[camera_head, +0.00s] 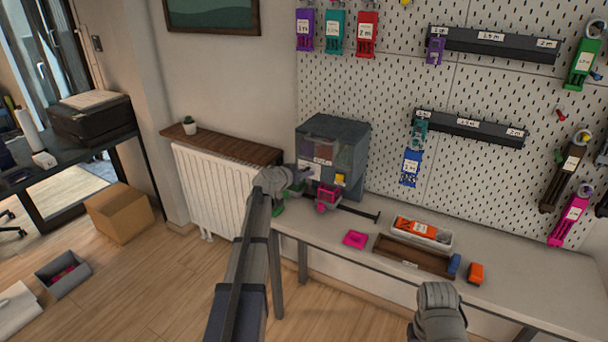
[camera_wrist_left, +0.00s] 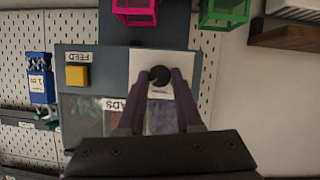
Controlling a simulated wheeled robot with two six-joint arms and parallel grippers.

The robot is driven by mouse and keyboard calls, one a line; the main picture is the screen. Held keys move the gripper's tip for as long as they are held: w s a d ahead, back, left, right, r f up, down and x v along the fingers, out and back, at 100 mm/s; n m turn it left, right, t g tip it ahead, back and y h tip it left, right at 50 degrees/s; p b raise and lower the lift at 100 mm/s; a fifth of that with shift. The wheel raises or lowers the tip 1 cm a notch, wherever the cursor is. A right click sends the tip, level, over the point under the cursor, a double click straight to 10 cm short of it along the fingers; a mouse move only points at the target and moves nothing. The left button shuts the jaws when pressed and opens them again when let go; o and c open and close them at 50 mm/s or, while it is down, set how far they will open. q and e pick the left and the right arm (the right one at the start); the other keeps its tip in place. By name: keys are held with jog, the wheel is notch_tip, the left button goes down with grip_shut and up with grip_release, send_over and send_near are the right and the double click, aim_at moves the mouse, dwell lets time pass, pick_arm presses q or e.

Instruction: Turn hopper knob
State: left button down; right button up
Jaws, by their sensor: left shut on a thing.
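The hopper (camera_head: 345,135) is a grey box with clear front windows, standing on the back left of the bench against the pegboard. Its black round knob (camera_wrist_left: 159,74) sits on a white plate in the left wrist view, which shows the hopper upside down. My left gripper (camera_head: 303,176) is at the hopper's front, its purple fingers (camera_wrist_left: 160,84) shut on the knob from both sides. In the head view the gripper hides the knob. My right gripper (camera_head: 440,312) is low at the right, away from the hopper; its fingertips are not clear.
A yellow FEED button (camera_wrist_left: 77,76) is beside the knob plate. A pink open holder (camera_head: 327,198) and a green one (camera_head: 278,207) are below the hopper front. A wooden tray (camera_head: 400,256) and white bin (camera_head: 445,243) lie to the right. A radiator (camera_head: 215,185) stands left.

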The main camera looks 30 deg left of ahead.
pick_arm(q)
jog(key=shift+a+f+n+t+h+b, duration=0.15)
jog(key=shift+n+h+b, duration=0.55)
jog(key=shift+n, duration=0.35)
jog(key=shift+f+n+t+h+b, duration=0.1)
jog(key=shift+n+h+b, duration=0.55)
jog(key=shift+n, duration=0.45)
jog(key=shift+a+f+n+t+h+b, duration=0.15)
jog(key=shift+n+h+b, duration=0.35)
jog(key=shift+n+h, duration=0.45)
jog(key=shift+r, duration=0.15)
jog(key=c, duration=0.6)
grip_release()
jog(key=p+v, duration=0.1)
jog(key=v, duration=0.7)
jog(key=shift+d, duration=0.1)
